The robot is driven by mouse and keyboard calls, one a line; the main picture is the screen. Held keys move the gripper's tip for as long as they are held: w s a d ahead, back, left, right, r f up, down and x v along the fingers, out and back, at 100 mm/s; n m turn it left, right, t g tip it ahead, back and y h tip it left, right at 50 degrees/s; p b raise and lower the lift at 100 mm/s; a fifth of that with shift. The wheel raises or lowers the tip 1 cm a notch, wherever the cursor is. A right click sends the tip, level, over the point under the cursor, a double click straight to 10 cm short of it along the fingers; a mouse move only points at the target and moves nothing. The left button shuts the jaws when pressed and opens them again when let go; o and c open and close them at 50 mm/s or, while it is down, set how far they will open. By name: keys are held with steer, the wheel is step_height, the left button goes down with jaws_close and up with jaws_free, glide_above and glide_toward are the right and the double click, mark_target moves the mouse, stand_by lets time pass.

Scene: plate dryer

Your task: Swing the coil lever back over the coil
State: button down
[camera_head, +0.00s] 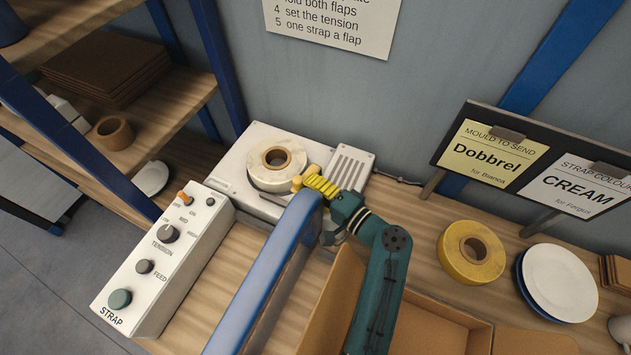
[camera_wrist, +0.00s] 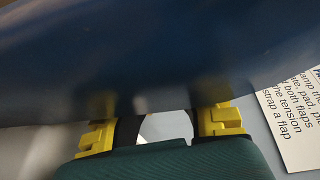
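A cream coil (camera_head: 258,180) with a brown core lies on a white box-shaped machine (camera_head: 228,182) in the head view. A thin grey bar (camera_head: 262,203) shows beside the coil's near edge; I cannot tell whether it is the coil lever. My gripper (camera_head: 314,182), with yellow fingers, is just right of the coil, behind the top of a blue arch (camera_head: 262,275). In the wrist view my gripper (camera_wrist: 158,115) has its fingers spread apart, with no held object visible between them. A dark blue surface (camera_wrist: 150,55) covers the upper picture and obscures the fingertips.
The control box (camera_head: 165,255) with knobs stands left of the arch. An open carton (camera_head: 425,320) lies below my arm. A yellow tape roll (camera_head: 452,262), plates (camera_head: 560,283) and a sign board (camera_head: 475,115) are on the right. The arch stands close to my gripper.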

step_height(320, 180, up, 10)
stand_by(0.6)
steer(key=shift+f, duration=0.1)
